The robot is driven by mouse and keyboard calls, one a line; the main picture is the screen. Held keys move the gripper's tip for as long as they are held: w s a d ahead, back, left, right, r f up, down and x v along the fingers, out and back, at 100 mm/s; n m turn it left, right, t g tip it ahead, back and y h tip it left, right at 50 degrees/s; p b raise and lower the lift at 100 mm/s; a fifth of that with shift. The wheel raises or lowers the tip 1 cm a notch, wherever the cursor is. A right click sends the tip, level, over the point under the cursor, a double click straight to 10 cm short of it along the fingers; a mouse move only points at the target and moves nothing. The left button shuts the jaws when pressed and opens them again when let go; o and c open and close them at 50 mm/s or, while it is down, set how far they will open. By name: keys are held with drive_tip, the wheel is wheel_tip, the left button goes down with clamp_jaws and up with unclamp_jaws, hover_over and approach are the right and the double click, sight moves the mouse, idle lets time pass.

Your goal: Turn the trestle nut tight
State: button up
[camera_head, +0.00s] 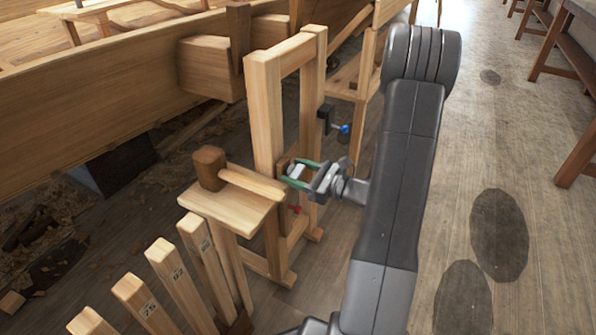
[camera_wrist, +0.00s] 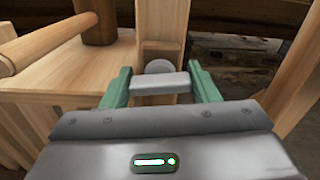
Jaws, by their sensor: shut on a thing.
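The wooden trestle (camera_head: 266,110) stands upright beside the boat hull; its post also fills the upper middle of the wrist view (camera_wrist: 163,25). The trestle nut (camera_wrist: 160,84) shows as a pale metal bar in front of a round grey disc (camera_wrist: 159,66) on the post. My gripper (camera_head: 297,173) reaches the trestle from the right. In the wrist view its green fingers (camera_wrist: 160,88) stand on either side of the bar, shut on it. The bar lies about level there. The thread behind it is hidden, and I cannot tell how tight the nut sits.
A small wooden bench (camera_head: 225,212) with a mallet (camera_head: 235,178) on it stands just left of the trestle. A dark clamp with a blue knob (camera_head: 343,129) is on the right post. Numbered wooden stakes (camera_head: 172,262) stand in front.

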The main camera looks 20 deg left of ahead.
drive_tip(key=m+p, duration=0.4)
drive_tip(key=p, duration=0.1)
drive_tip(key=shift+r, duration=0.2)
drive_tip(key=shift+f+m+p, duration=0.2)
drive_tip(key=shift+m+p, duration=1.6)
drive_tip(key=shift+p, duration=0.05)
drive_tip(key=o, duration=1)
drive_tip(key=d, duration=0.4)
drive_tip(key=d+p, duration=0.1)
drive_tip(key=d, duration=0.4)
drive_tip(key=s+d, duration=0.1)
drive_tip(key=d, duration=0.3)
drive_tip(key=shift+d+p, duration=0.3)
drive_tip(key=shift+d, duration=0.1)
